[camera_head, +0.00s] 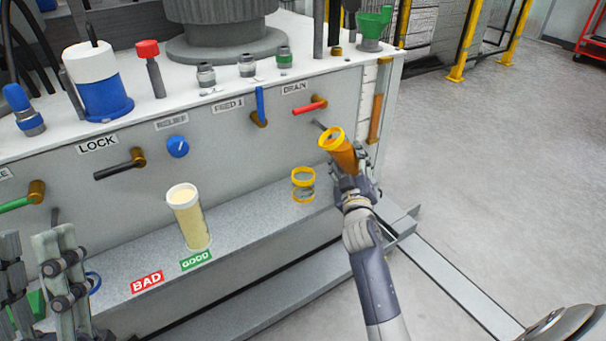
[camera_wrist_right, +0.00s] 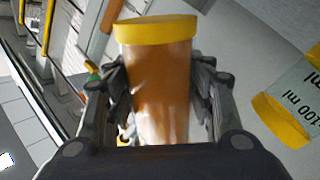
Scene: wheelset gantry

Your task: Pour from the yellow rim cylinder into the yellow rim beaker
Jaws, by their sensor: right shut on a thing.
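The yellow rim cylinder (camera_head: 343,153) holds amber-brown liquid and is tilted, its rim toward the upper left in the head view. My right gripper (camera_head: 352,180) is shut on it; the wrist view shows the cylinder (camera_wrist_right: 158,85) between both fingers. The yellow rim beaker (camera_head: 303,184) is clear, looks empty and stands on the grey ledge, left of and below the held cylinder, apart from it. In the wrist view the beaker (camera_wrist_right: 290,115) shows at the right edge with a 100 ml mark. My left gripper (camera_head: 40,265) is at the lower left, its fingers apart.
A white-rimmed cylinder (camera_head: 190,218) with pale yellow liquid stands on the ledge (camera_head: 245,222) near the green GOOD label (camera_head: 196,260) and red BAD label (camera_head: 147,281). The machine's front panel has several handles, including a red drain lever (camera_head: 309,106). Open floor lies to the right.

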